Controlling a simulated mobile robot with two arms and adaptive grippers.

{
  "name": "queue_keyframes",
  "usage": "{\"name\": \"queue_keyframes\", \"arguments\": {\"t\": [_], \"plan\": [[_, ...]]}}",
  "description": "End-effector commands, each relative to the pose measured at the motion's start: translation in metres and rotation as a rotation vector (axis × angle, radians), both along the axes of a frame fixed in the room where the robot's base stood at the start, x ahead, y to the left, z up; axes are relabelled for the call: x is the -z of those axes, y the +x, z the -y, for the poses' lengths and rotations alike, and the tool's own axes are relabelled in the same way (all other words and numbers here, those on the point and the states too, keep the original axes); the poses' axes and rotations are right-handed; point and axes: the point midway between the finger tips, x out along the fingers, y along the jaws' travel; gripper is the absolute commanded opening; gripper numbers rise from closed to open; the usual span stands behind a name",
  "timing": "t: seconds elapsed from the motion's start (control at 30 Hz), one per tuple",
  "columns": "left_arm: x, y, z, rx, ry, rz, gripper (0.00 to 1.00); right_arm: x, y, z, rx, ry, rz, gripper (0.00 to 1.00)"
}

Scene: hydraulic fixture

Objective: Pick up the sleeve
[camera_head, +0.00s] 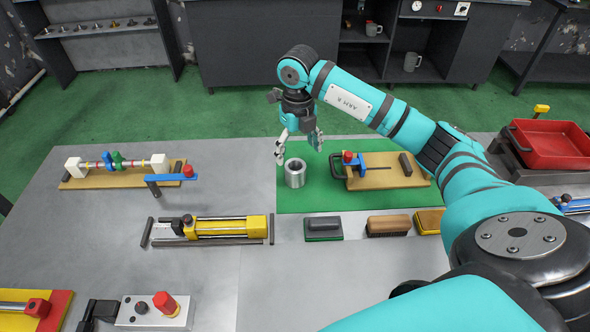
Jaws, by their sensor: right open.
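The sleeve (295,174), a short grey metal cylinder with a hole in its top, stands upright on the green mat (300,202). My right gripper (298,148) hangs from the teal arm just above and behind it in the picture. Its fingers are spread apart with nothing between them. The sleeve looks free of the fingers; the exact gap in height is hard to tell. My left gripper is not in view.
A wooden board with a red-knobbed clamp (382,171) sits right of the sleeve. A yellow cylinder fixture (228,227) and several brushes or pads (388,225) lie nearer. A red tray (552,146) stands at right. Bare grey table lies left of the mat.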

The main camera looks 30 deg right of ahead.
Motion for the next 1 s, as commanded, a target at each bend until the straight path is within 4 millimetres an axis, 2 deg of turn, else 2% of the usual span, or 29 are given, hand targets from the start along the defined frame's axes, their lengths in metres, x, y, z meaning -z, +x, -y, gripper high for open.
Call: {"name": "queue_keyframes", "arguments": {"t": [0.2, 0.43, 0.6, 0.87, 1.0], "plan": [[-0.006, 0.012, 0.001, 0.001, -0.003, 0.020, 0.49, 0.016, 0.000, 0.000, 0.000, 0.001, 0.000, 0.80], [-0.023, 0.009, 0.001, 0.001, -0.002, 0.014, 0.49, 0.044, 0.004, -0.005, 0.000, 0.001, -0.004, 0.80], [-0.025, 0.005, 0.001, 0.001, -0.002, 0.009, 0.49, 0.064, 0.004, -0.004, 0.000, 0.001, 0.000, 0.80], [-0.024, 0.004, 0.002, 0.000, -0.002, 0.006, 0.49, 0.068, 0.005, -0.004, 0.000, 0.000, 0.001, 0.80], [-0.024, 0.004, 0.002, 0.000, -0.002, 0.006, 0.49, 0.067, 0.005, -0.004, 0.000, 0.000, 0.002, 0.61]]}}
